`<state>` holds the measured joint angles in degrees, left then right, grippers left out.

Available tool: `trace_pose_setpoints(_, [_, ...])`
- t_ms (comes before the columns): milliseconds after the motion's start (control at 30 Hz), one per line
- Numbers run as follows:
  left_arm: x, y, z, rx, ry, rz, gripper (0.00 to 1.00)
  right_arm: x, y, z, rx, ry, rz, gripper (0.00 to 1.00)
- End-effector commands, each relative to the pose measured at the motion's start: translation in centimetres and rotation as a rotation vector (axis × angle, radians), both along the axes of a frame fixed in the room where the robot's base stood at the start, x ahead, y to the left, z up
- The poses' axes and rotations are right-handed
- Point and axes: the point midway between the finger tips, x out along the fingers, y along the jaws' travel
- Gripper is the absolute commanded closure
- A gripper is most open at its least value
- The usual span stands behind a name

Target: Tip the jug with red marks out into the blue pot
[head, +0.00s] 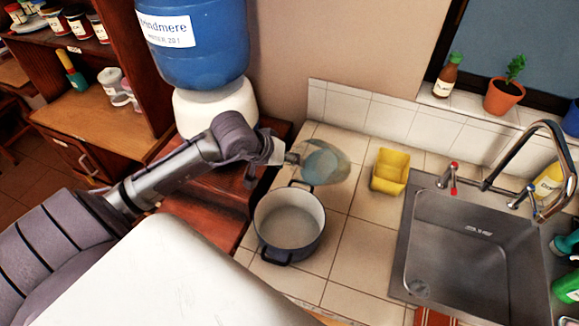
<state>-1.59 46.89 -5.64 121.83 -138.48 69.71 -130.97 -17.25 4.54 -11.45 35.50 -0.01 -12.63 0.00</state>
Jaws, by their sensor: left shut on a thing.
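The blue pot (315,245) stands on the tiled counter, dark blue outside and pale inside, with two handles. My left gripper (280,155) is shut on a clear jug (325,165), just behind the pot's far rim. The jug looks tilted, with its wide end toward the right, and has a bluish tint. Its red marks cannot be made out, and I cannot tell what is in it. The gripper's fingers are small and partly hidden by the wrist. My right gripper is not in view.
A yellow holder (389,171) stands right of the jug, before the metal sink (470,250) and its tap (530,150). A large blue water container (200,60) stands behind my left arm. A potted plant (504,95) and a brown bottle (446,77) stand on the ledge.

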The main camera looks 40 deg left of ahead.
Motion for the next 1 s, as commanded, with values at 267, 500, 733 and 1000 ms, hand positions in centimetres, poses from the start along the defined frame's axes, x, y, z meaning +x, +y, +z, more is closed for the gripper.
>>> trace_pose_setpoints(267, [-0.1, 0.0, -2.0, -0.018, -0.114, 0.003, 1.0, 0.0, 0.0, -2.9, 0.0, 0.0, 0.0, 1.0])
trace_pose_setpoints(500, [-0.1, 0.0, -2.8, -0.025, -0.177, 0.002, 1.0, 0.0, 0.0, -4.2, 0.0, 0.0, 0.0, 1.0])
trace_pose_setpoints(733, [0.0, 0.0, -2.9, -0.03, -0.212, 0.002, 1.0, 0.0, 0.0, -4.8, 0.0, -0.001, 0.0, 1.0])
trace_pose_setpoints(1000, [0.0, 0.0, -3.2, -0.035, -0.251, 0.004, 1.0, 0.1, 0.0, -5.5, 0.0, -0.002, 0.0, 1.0])
